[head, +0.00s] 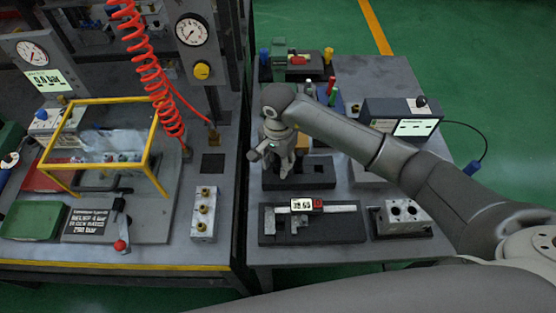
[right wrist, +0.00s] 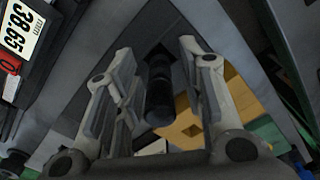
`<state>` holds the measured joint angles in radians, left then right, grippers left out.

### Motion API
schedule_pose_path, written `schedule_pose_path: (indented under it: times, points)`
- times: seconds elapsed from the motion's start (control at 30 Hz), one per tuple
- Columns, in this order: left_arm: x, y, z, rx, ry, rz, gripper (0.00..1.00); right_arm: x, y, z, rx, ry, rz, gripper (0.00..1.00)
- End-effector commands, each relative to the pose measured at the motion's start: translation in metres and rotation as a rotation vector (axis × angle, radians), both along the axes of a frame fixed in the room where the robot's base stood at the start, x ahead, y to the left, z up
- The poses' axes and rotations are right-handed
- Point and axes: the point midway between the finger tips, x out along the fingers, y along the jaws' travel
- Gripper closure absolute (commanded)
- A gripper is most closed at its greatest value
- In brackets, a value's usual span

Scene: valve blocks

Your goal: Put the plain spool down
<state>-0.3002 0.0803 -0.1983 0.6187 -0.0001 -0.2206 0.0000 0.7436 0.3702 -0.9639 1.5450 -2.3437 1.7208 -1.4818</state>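My right gripper (head: 284,163) is above a dark block (head: 318,172) on the right-hand table, its fingers pointing down. In the right wrist view my right gripper (right wrist: 157,50) has its fingers apart. A dark, ribbed cylinder, which looks like the plain spool (right wrist: 159,92), is between the fingers, with a gap visible on each side. Its far end is near a dark recess, and I cannot tell whether it rests on anything. In the head view the spool is hidden by the gripper. My left gripper is not in view.
A caliper with a display (head: 307,205) lies in front of the gripper. A metal block with two holes (head: 405,215) is to its right. A grey box with a screen (head: 400,118) stands behind my arm. A brass-fitted block (head: 204,213) and a yellow frame (head: 100,101) are left.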

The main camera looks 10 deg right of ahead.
Motion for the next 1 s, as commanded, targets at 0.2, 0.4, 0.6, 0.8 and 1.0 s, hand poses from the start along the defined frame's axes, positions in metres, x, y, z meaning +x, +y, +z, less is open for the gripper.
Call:
schedule_pose_path:
  times: [0.2, 0.4, 0.6, 0.8, 1.0]
  points:
    - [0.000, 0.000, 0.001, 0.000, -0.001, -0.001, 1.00, 0.001, 0.000, 0.008, 0.001, -0.004, 0.001, 0.63]
    - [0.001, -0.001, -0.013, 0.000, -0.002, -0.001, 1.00, 0.002, 0.000, 0.046, 0.000, -0.008, 0.003, 0.63]
    - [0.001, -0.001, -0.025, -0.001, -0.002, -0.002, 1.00, 0.002, 0.000, 0.089, 0.000, -0.007, 0.001, 0.63]
    - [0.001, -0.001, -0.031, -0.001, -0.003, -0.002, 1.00, 0.001, 0.000, 0.116, 0.001, -0.002, 0.000, 0.63]
    - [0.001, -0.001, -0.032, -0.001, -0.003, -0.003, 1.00, 0.000, 0.000, 0.123, 0.000, 0.000, 0.000, 0.63]
